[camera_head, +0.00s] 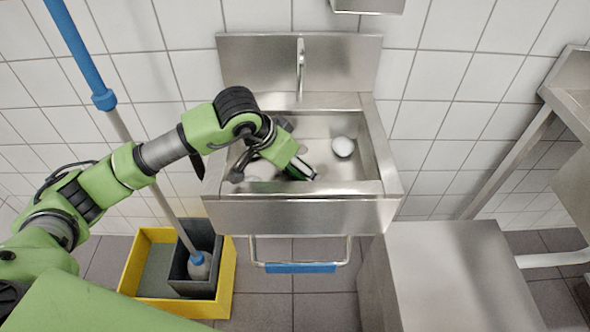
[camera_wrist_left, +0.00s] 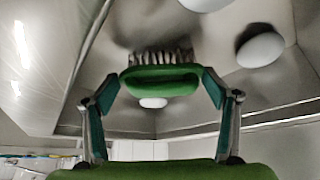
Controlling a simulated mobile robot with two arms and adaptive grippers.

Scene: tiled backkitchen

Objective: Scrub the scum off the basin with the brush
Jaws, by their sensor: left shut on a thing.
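The steel basin (camera_head: 383,150) is fixed to the tiled wall, with a tap (camera_head: 300,70) at its back. My left gripper (camera_head: 303,168) is inside the basin. It is shut on the green brush (camera_wrist_left: 160,84), with one finger on each end of it. The brush's pale bristles (camera_wrist_left: 160,58) point away from the gripper toward the basin's surface; I cannot tell whether they touch it. Dark, blurred patches show around the brush in the wrist view; I cannot tell scum from shadow. My right gripper is in neither view.
A round white thing (camera_head: 343,147) lies in the basin, right of the gripper. Several white ovals show in the wrist view, one at upper right (camera_wrist_left: 261,50). A yellow bin (camera_head: 222,290) with a blue-handled mop (camera_head: 200,265) stands below left. A steel counter (camera_head: 450,270) stands right.

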